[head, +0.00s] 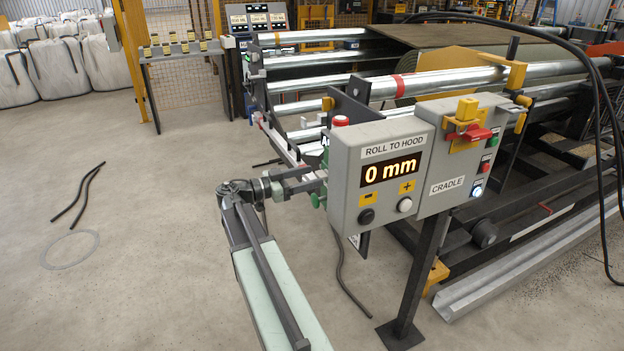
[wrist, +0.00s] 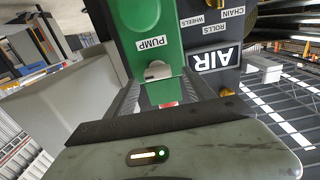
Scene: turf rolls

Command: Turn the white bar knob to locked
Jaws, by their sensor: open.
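In the wrist view, a pale bar knob (wrist: 157,70) sits on a green panel (wrist: 150,25) beside a label reading PUMP. I cannot read a locked mark or tell the knob's setting. My gripper (wrist: 160,82) is open, its two fingers reaching toward the green panel on either side of the knob. I cannot tell whether they touch it. A small red part (wrist: 168,105) shows between the fingers, closer to the wrist. In the head view, my gripper (head: 316,183) is at the left side of the grey ROLL TO HOOD box, which hides the knob.
The ROLL TO HOOD box (head: 376,172) reads 0 mm and stands close right of my gripper. The CRADLE box (head: 452,186) adjoins it. A dark AIR panel (wrist: 215,62) borders the green one. Black hoses (head: 80,193) lie on open floor at left.

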